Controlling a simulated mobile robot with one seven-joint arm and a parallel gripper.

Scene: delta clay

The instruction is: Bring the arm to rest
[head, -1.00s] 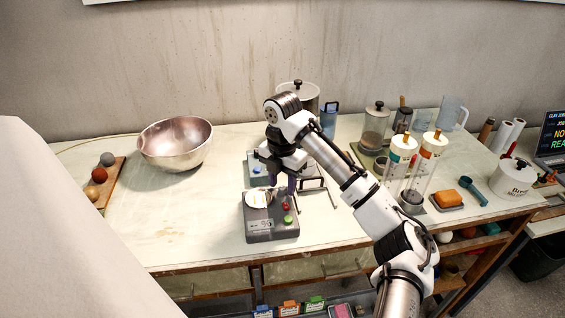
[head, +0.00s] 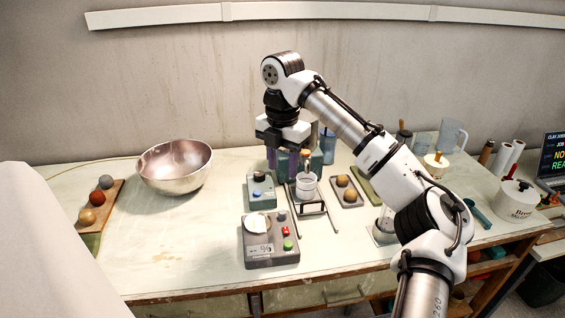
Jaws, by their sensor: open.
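My gripper (head: 283,160) is open and points down, its two purple fingers apart. It hangs above the back middle of the workbench (head: 190,235). My white and grey arm reaches up from the lower right and bends down at the wrist. The gripper appears just above and left of a small white cup (head: 306,186) with a brown-topped handle. I see nothing held between the fingers. The fingers and wrist partly hide a grey-green object behind them.
A metal bowl (head: 175,166) and a board of balls (head: 98,204) lie left. A white pot (head: 516,200) stands right. The bench between bowl and device is clear.

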